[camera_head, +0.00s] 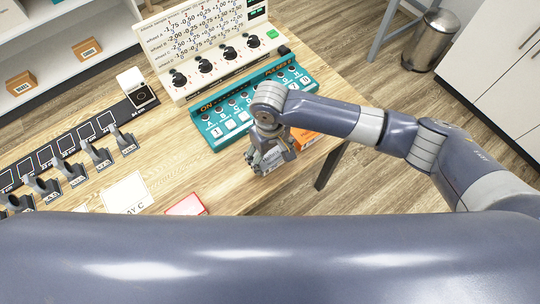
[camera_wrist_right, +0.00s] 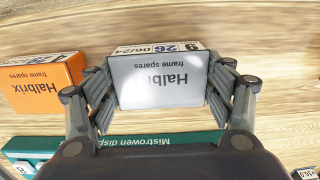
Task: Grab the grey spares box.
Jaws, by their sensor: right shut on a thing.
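The grey spares box (camera_wrist_right: 160,82) shows in the right wrist view, with "Halbrix frame spares" on its face and a date label along its edge. The fingers of my right gripper (camera_head: 267,162) are on both sides of it and shut on it. In the head view the gripper is over the wooden table, near its edge and in front of the teal panel, and mostly hides the box. I cannot tell whether the box touches the table. My left gripper is not in view.
An orange Halbrix box (camera_wrist_right: 42,85) stands beside the grey one; it also shows behind my gripper in the head view (camera_head: 305,138). The teal panel (camera_head: 262,95) and a white dial panel (camera_head: 212,45) stand behind. A red-edged card (camera_head: 187,205) lies on the table (camera_head: 165,160).

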